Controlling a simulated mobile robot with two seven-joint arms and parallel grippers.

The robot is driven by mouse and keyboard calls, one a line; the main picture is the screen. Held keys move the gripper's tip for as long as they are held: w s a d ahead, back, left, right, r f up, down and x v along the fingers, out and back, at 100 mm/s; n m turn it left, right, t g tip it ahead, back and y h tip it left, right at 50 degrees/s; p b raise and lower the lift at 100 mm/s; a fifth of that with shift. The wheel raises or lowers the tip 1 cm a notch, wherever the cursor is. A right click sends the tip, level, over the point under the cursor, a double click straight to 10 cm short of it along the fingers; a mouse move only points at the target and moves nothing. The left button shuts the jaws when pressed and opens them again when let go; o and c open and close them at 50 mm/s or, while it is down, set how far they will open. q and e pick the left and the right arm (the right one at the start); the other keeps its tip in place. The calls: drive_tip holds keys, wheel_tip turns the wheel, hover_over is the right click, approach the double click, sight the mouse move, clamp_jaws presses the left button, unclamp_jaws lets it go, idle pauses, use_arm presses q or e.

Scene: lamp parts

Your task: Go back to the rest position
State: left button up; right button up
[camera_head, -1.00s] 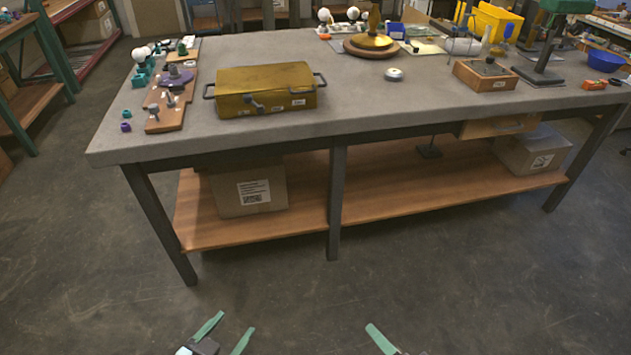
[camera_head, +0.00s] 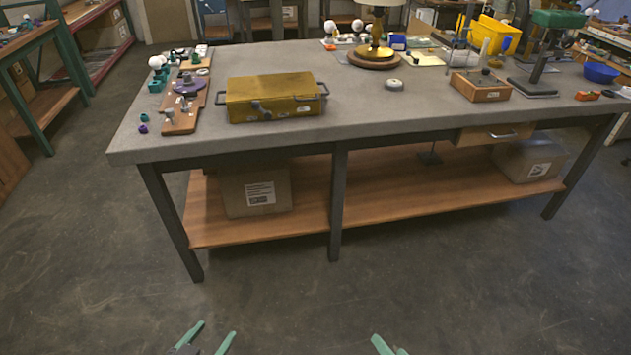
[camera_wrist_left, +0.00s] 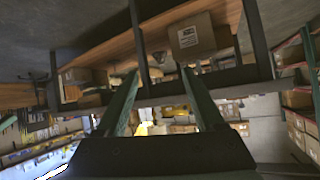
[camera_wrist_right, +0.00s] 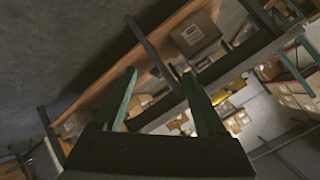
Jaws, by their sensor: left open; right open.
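My left gripper (camera_head: 208,338) shows at the bottom of the head view, low in front of the workbench, with its green fingers apart and nothing between them. It also shows in the left wrist view (camera_wrist_left: 158,85), open and empty. My right gripper (camera_head: 390,346) is at the bottom edge of the head view, partly cut off. The right wrist view shows its fingers (camera_wrist_right: 155,85) spread and empty. Both grippers are apart from the workbench (camera_head: 400,115) and touch nothing.
On the workbench are a gold case (camera_head: 272,97), a lamp on a round wooden base (camera_head: 375,60), a wooden board of parts (camera_head: 182,118) and a wooden box (camera_head: 480,88). A cardboard box (camera_head: 256,190) sits on the lower shelf (camera_head: 310,217). The floor in front is clear.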

use_arm(q)
drive_tip(key=s+d+n+g+p, duration=0.1)
drive_tip(key=s+d+p, duration=0.2)
drive_tip(key=s+p, duration=0.4)
drive_tip(key=shift+s+g+p, duration=0.25)
drive_tip(key=shift+g+p, duration=0.05)
drive_tip(key=shift+p, duration=0.35)
use_arm(e)
drive_tip(key=s+n, duration=0.1)
drive_tip(key=n, duration=0.1)
drive_tip(key=s+d+n, duration=0.1)
drive_tip(key=s+n, duration=0.1)
drive_tip(key=n, duration=0.1)
drive_tip(key=s+d+n+g+h, duration=0.1)
drive_tip(key=n, duration=0.1)
drive_tip(key=shift+s+f+n, duration=0.1)
drive_tip(key=shift+s+n, duration=0.2)
drive_tip(key=shift+n, duration=0.1)
use_arm(q)
drive_tip(key=shift+d+f, duration=0.1)
